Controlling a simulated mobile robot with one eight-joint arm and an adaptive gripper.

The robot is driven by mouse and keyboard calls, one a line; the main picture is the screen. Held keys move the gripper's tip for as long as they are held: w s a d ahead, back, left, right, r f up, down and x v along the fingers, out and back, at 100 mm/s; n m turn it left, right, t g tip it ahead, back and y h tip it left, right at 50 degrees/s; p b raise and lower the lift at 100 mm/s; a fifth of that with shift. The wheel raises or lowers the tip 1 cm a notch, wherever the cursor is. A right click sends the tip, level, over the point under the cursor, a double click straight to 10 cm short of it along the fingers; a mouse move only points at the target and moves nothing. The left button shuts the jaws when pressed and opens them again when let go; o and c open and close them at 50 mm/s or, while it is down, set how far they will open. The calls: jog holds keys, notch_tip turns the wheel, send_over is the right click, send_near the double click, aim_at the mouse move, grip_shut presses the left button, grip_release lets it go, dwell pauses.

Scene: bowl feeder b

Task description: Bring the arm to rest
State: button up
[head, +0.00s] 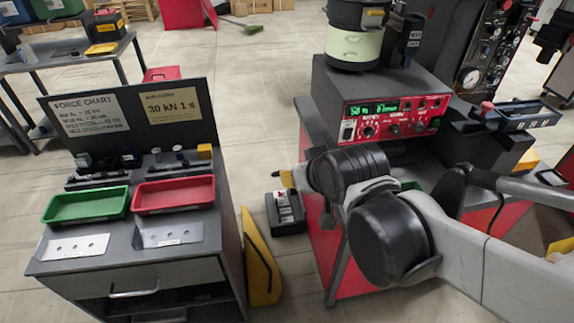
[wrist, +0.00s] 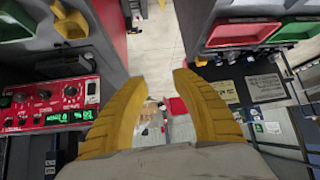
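My gripper (wrist: 160,76) shows in the wrist view as two thick yellow curved fingers. They stand apart with nothing held between them; floor and distant items show through the gap. In the head view my arm comes in from the right and bends in front of the red-fronted workstation (head: 345,255). The gripper there is mostly hidden behind the dark wrist joints; a small yellow bit shows at their left. I cannot tell whether the arm touches the workstation.
A grey cabinet on the left holds a green tray (head: 88,205) and a red tray (head: 173,194). A red control box (head: 385,118) with a bowl feeder (head: 353,45) stands behind my arm. A yellow wedge-shaped piece (head: 260,270) and a black box (head: 286,212) stand on the floor between.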

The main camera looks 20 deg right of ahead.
jog(key=s+g, duration=0.2)
jog(key=s, duration=0.6)
